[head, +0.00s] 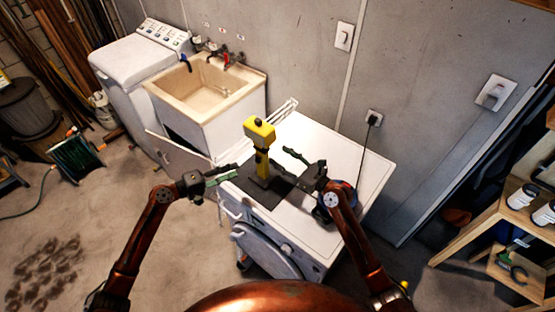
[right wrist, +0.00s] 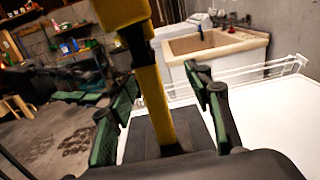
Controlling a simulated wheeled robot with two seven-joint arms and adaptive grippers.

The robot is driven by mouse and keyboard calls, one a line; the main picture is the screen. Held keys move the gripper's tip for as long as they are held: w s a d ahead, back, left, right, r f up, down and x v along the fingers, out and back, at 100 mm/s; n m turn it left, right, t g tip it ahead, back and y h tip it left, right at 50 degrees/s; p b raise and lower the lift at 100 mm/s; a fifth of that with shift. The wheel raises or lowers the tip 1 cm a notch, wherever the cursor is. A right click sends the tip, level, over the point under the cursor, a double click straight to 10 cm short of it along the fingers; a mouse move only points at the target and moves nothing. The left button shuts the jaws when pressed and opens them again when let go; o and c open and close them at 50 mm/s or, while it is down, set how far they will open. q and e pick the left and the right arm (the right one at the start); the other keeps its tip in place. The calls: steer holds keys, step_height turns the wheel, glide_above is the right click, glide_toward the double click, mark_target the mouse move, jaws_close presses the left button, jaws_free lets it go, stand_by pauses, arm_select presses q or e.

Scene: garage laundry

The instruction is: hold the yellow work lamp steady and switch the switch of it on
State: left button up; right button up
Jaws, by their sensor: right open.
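The yellow work lamp (head: 260,135) stands upright on a dark mat (head: 250,190) on the white machine's top. Its head has a dark knob-like part on top; I cannot make out which part is the switch. My right gripper (head: 285,163) is open, just right of the lamp's post. In the right wrist view the yellow post (right wrist: 160,105) shows between its spread fingers (right wrist: 165,110), apart from both; the lamp's head is cut off above. My left gripper (head: 230,174) is left of the lamp, near the mat's left edge, apart from the lamp; its opening is unclear.
A utility sink (head: 205,85) and a washer (head: 140,50) stand behind left. A cord hangs from a wall outlet (head: 374,118). A wooden shelf (head: 485,225) stands at right.

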mark_target(262, 149)
steer(key=w+a, duration=0.1)
steer(key=a, duration=0.1)
steer(key=w+a, duration=0.2)
steer(key=a, duration=0.1)
steer(key=w+a, duration=0.1)
steer(key=a, duration=0.1)
steer(key=shift+w+a, duration=0.2)
steer(key=shift+w, duration=0.05)
steer(key=shift+c, duration=0.5)
jaws_close()
